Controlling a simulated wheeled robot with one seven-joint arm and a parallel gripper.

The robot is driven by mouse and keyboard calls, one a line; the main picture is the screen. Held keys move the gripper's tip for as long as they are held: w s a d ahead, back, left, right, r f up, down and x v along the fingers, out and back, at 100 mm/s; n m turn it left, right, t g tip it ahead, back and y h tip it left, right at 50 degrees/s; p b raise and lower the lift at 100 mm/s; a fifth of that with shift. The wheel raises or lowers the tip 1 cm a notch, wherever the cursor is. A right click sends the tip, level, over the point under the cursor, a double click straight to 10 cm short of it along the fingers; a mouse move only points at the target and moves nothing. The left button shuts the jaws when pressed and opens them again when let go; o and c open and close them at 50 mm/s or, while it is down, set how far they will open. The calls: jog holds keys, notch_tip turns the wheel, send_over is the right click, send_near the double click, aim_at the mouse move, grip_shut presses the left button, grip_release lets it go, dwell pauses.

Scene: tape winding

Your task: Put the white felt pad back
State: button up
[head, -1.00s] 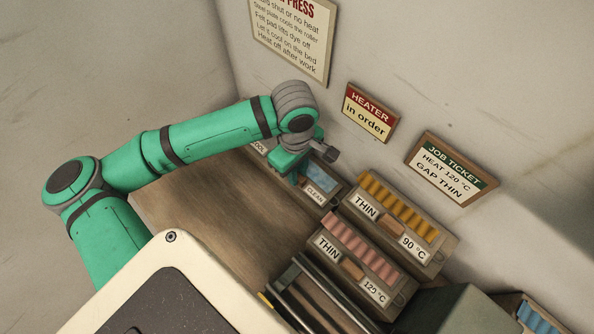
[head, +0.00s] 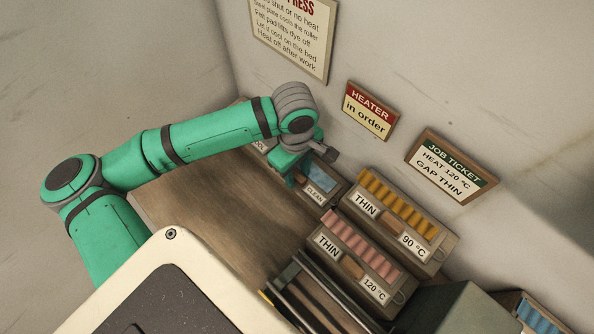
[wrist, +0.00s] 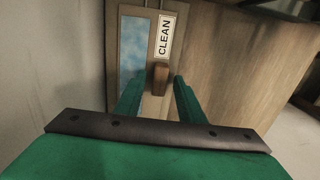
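No white felt pad can be made out in either view. A holder labelled CLEAN (wrist: 165,36) has a pale blue patch (wrist: 132,48) and a brown wooden handle (wrist: 159,77). The holder also shows in the head view (head: 317,197), against the wall. My gripper (wrist: 158,88) is open, with one green finger on each side of the handle. A gap shows between the handle and the fingers. I cannot tell how far the fingertips reach down beside it. In the head view my gripper (head: 294,172) partly hides the holder.
Right of the CLEAN holder stand a THIN 90 °C rack (head: 400,225) with yellow rolls and a THIN 120 °C rack (head: 350,265) with pink rolls. Dark rails (head: 305,292) lie in front. The wooden bench (head: 215,210) is clear left of them.

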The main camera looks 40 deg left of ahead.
aim_at(297, 175)
notch_tip(297, 175, up, 13)
dwell(0.5)
jog(key=shift+a, duration=0.15)
dwell(0.4)
